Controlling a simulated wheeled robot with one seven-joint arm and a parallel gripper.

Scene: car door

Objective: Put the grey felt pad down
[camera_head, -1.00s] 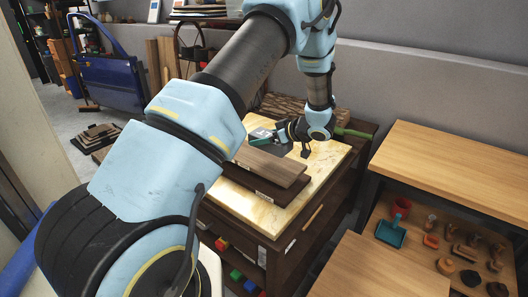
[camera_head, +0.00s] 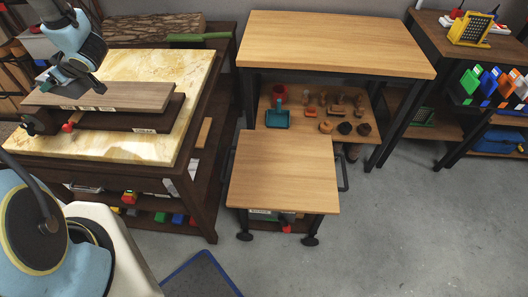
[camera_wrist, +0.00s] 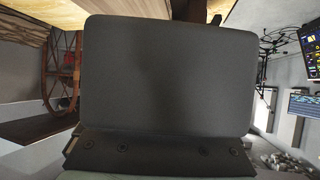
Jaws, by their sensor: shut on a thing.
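The grey felt pad (camera_wrist: 168,75) is a dark grey rounded rectangle that fills the middle of the wrist view. My gripper (camera_wrist: 165,148) is shut on it along its lower edge there. In the head view my gripper (camera_head: 85,80) is at the upper left, at the far edge of a brown wooden board on the marble-topped bench (camera_head: 150,140). The pad cannot be told clearly from the dark gripper in that view. Whether it touches the board cannot be told.
The brown board (camera_head: 140,96) lies above a darker board (camera_head: 110,122) with a red knob. A light wooden cart top (camera_head: 282,172) is bare. The taller wooden bench (camera_head: 335,42) is also bare; its lower shelf (camera_head: 350,100) holds a teal dustpan and several small items.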

